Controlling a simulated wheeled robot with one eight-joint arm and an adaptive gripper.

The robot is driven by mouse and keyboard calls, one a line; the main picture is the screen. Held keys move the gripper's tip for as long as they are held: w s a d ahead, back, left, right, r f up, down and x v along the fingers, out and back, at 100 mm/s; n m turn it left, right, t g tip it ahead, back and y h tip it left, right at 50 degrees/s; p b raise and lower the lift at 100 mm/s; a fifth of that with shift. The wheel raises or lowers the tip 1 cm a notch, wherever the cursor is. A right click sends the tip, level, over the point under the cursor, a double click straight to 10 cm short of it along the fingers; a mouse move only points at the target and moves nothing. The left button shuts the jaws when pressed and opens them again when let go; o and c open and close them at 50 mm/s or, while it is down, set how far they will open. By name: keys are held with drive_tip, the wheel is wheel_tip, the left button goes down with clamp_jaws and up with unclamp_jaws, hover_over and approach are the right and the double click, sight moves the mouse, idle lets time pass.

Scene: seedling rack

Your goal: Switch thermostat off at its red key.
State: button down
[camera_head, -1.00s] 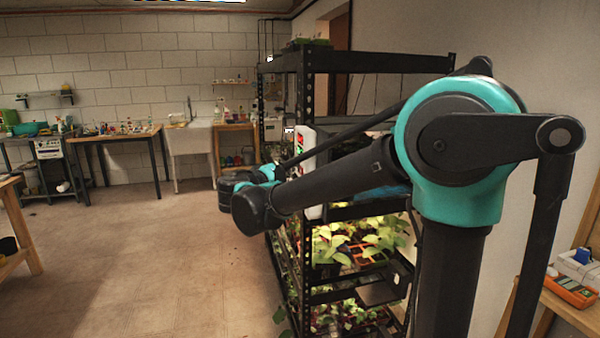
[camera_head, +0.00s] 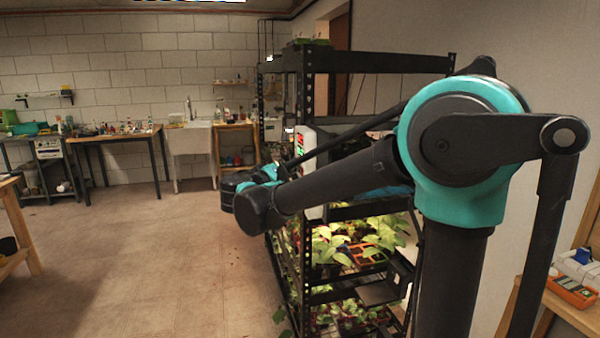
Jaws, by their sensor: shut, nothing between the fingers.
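The thermostat looks to be the white upright box (camera_head: 309,141) on the rack's near left side. Its narrow left face carries a small red and green display (camera_head: 299,143). A separate red key is too small to make out. My arm reaches left across the front of the rack, and its links cover the box's lower part. My gripper (camera_head: 283,172) is small at the far end of the arm, beside the teal wrist, just left of and below the display. It is shut and empty. Its fingertips are hardly visible, and I cannot tell whether they touch the box.
The black metal rack (camera_head: 375,62) holds leafy seedlings (camera_head: 325,245) on lit lower shelves. A wooden table (camera_head: 22,225) stands at left. A sink (camera_head: 190,140) and benches line the back wall. The floor (camera_head: 170,265) left of the rack is clear.

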drive_tip(key=shift+d, duration=0.15)
idle(0.4)
drive_tip(key=shift+w+d, duration=0.1)
drive_tip(key=shift+d, duration=0.2)
drive_tip(key=shift+a, duration=0.4)
idle(0.3)
drive_tip(key=s+a, duration=0.2)
drive_tip(key=a, duration=0.3)
drive_tip(key=shift+a, duration=0.4)
idle(0.7)
drive_tip(key=shift+w+a, duration=0.1)
idle(0.7)
